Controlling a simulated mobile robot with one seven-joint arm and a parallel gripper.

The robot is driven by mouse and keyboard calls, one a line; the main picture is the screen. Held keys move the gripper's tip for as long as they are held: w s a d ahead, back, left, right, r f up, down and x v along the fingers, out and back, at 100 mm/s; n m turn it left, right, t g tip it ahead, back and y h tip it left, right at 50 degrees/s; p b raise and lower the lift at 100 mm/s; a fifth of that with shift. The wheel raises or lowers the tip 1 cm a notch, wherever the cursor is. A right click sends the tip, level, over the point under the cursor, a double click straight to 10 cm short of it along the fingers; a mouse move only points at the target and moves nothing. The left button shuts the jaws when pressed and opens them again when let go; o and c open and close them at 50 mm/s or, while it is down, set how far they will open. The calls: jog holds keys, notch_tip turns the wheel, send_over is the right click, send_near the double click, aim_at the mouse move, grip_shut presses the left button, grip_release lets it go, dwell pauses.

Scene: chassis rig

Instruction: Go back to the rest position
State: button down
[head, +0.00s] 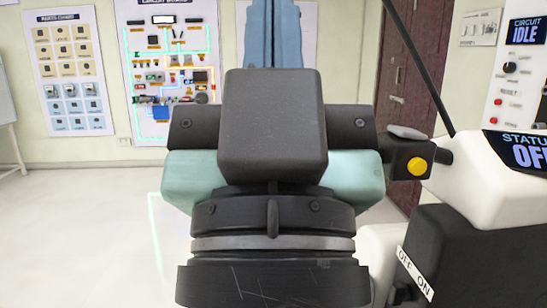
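My own arm fills the middle of the head view, with dark blocks, teal housings and a ringed dark joint below. No gripper fingers can be made out in this view. The arm hides much of what lies behind it.
At the right stand a white console with a status display (527,150) reading "OFF", a black box with an OFF/ON label (415,273), and a panel display (526,32) reading "CIRCUIT IDLE". Wall boards (68,70) (171,66) hang at the back left. The pale floor (80,230) at left is clear.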

notch_tip(320, 180, up, 14)
jog(key=p, duration=1.1)
jog(key=shift+f, duration=0.1)
